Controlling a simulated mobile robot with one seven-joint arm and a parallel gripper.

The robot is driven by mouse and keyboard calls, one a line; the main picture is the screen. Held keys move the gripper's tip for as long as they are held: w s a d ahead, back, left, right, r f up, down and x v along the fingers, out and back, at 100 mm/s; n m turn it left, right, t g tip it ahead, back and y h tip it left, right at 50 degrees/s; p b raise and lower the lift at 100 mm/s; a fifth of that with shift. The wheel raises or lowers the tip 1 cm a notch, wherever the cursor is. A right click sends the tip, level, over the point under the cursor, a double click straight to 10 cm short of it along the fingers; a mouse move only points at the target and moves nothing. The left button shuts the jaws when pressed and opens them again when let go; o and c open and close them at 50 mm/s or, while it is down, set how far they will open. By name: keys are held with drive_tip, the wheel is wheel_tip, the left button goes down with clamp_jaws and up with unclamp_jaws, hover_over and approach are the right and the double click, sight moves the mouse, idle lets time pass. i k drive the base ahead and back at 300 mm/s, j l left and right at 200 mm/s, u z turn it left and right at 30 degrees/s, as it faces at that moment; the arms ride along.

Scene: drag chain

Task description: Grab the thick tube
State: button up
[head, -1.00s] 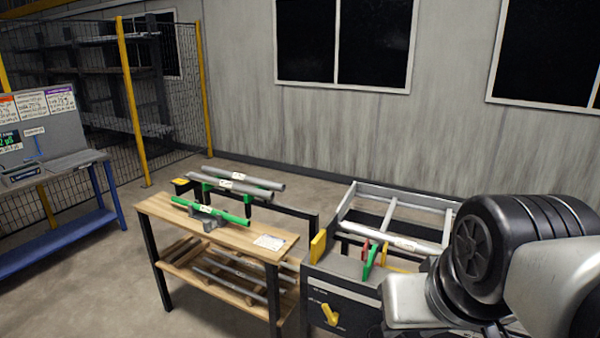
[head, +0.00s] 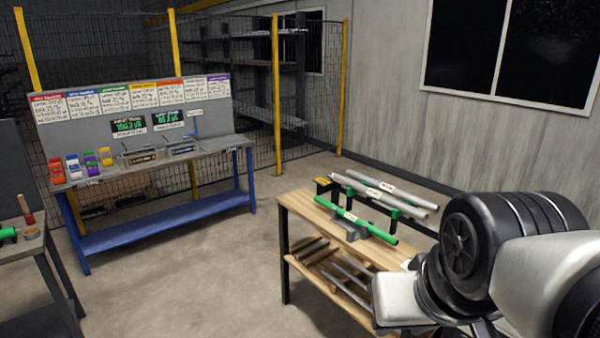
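Two grey tubes, a back one (head: 408,195) and a front one (head: 352,184), lie side by side on a rack with green supports (head: 395,214) behind the wooden bench. Both carry white labels. A thinner-looking green tube (head: 382,235) with a label rests in a grey block (head: 352,230) on the wooden bench top (head: 302,205). The grey tubes look thicker than the green one. My arm fills the lower right and covers the bench's right end. My gripper's fingers do not show.
Several thin rods (head: 348,285) lie on the bench's lower shelf. A blue workbench (head: 165,215) with a label board (head: 75,131) and coloured containers (head: 90,160) stands at the left. Another table (head: 22,246) is at the far left edge. Open floor lies between them.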

sight(421, 215)
drive_tip(key=i+j+u, duration=0.45)
drive_tip(key=i+u, duration=0.25)
drive_tip(key=i+j+u, duration=0.1)
drive_tip(key=i+u, duration=0.25)
drive_tip(key=i+z, duration=0.25)
drive_tip(key=i, duration=0.2)
drive_tip(key=i+j+z, duration=0.3)
drive_tip(key=i, duration=0.15)
drive_tip(key=i+j+z, duration=0.1)
drive_tip(key=i+z, duration=0.15)
drive_tip(key=i, duration=0.2)
drive_tip(key=i+z, duration=0.15)
drive_tip(key=z, duration=0.25)
drive_tip(key=i+z, duration=0.1)
drive_tip(key=z, duration=0.35)
drive_tip(key=i+j+z, duration=0.15)
drive_tip(key=z, duration=0.25)
drive_tip(key=i+j+z, duration=0.1)
drive_tip(key=z, duration=0.3)
drive_tip(key=i+j+z, duration=0.15)
drive_tip(key=z, duration=0.2)
drive_tip(key=i+j+z, duration=0.15)
drive_tip(key=z, duration=0.2)
drive_tip(key=i+j+z, duration=0.15)
drive_tip(key=z, duration=0.2)
drive_tip(key=j, duration=0.1)
